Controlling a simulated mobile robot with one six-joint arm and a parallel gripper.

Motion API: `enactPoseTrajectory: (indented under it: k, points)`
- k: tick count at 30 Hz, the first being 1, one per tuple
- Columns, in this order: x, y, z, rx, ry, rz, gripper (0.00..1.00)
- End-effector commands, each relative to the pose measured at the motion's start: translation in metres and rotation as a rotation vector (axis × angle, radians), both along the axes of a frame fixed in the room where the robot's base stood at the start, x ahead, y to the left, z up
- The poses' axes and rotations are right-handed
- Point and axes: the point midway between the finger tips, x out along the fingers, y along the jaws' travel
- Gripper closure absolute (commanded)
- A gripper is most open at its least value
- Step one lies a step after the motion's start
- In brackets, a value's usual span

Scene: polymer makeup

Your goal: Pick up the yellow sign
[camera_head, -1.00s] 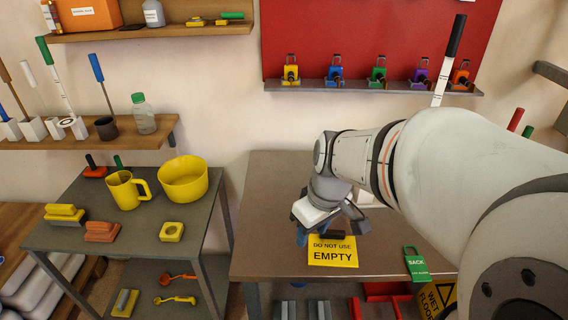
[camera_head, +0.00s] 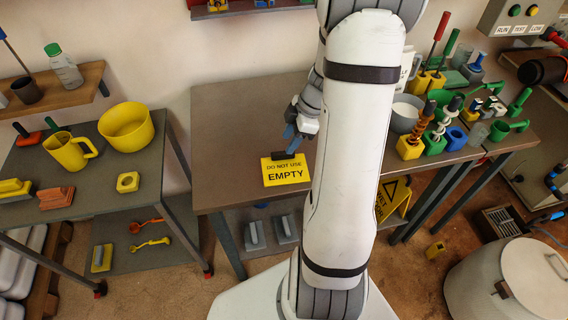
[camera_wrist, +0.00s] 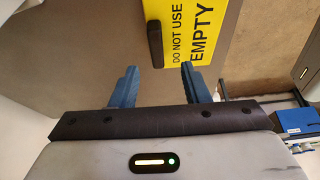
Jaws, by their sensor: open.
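The yellow sign (camera_head: 286,174), marked "DO NOT USE EMPTY", is on the brown table near its front edge. A black grip piece (camera_head: 284,156) is at its top edge. In the wrist view the yellow sign (camera_wrist: 196,30) and the black grip piece (camera_wrist: 155,45) are ahead of my fingers. My gripper (camera_head: 292,142) is just behind the sign. In the wrist view my gripper (camera_wrist: 160,78) has its two blue fingers apart with nothing between them. The black piece lies beyond the fingertips, roughly in line with the gap. I cannot tell whether anything touches.
My arm hides the middle of the brown table (camera_head: 235,110). Colored holders and tools crowd its right end. A yellow wet-floor sign (camera_head: 391,199) stands beneath the table. A grey side table (camera_head: 100,185) with a yellow bowl (camera_head: 126,126) and yellow mug (camera_head: 69,151) is at left.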

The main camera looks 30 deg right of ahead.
Motion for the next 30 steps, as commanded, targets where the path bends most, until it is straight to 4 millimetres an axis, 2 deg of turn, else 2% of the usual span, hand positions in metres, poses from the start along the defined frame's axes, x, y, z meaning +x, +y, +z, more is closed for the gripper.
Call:
enactPoseTrajectory:
  k: [12, 21, 30]
  points:
    - [0.008, 0.012, -0.046, 0.0, 0.002, 0.001, 0.58]
    - [0.009, 0.012, -0.05, -0.001, -0.001, 0.0, 0.59]
    - [0.009, 0.012, -0.049, -0.001, -0.001, -0.002, 0.84]
